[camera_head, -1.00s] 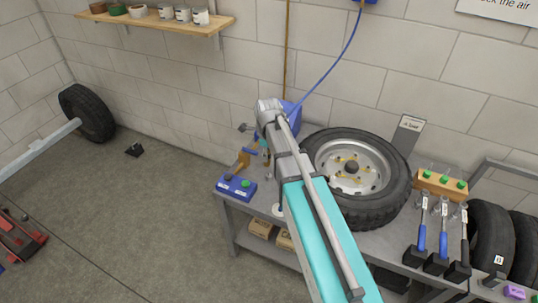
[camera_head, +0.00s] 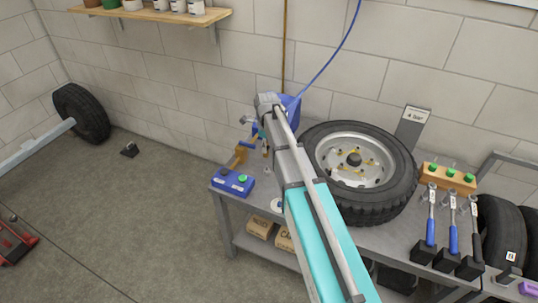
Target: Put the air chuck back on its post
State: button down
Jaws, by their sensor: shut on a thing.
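My arm reaches over the bench, and its wrist hides most of my gripper (camera_head: 262,134). A blue air hose (camera_head: 335,57) hangs down the wall and ends behind the wrist. My gripper is shut, apparently on the air chuck at the hose end. A small grey piece (camera_head: 248,119) juts out left of the wrist; I cannot tell whether it belongs to the chuck. A brown and blue fixture (camera_head: 240,154) stands just below and left of the gripper; I cannot tell whether it is the post. A blue part (camera_head: 291,106) shows behind the wrist.
A wheel (camera_head: 390,194) lies flat right of my arm. Blue-handled tools (camera_head: 431,232) stand further right, below a wooden block with green knobs (camera_head: 447,179).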

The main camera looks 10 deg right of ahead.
jog(key=w+d+f+b, duration=0.1)
jog(key=w+f+b, duration=0.3)
jog(key=w+f, duration=0.1)
jog(key=shift+w+d+f+b, duration=0.2)
jog(key=shift+w+f+b, duration=0.2)
jog(key=shift+f, duration=0.1)
jog(key=shift+f, duration=0.15)
jog(key=shift+f+b, duration=2.45)
jog(key=shift+b, duration=0.1)
jog(key=shift+f+b, duration=1.55)
jog(key=shift+b, duration=0.05)
jog(key=shift+c, duration=1.6)
grip_release()
jog(key=o, duration=0.3)
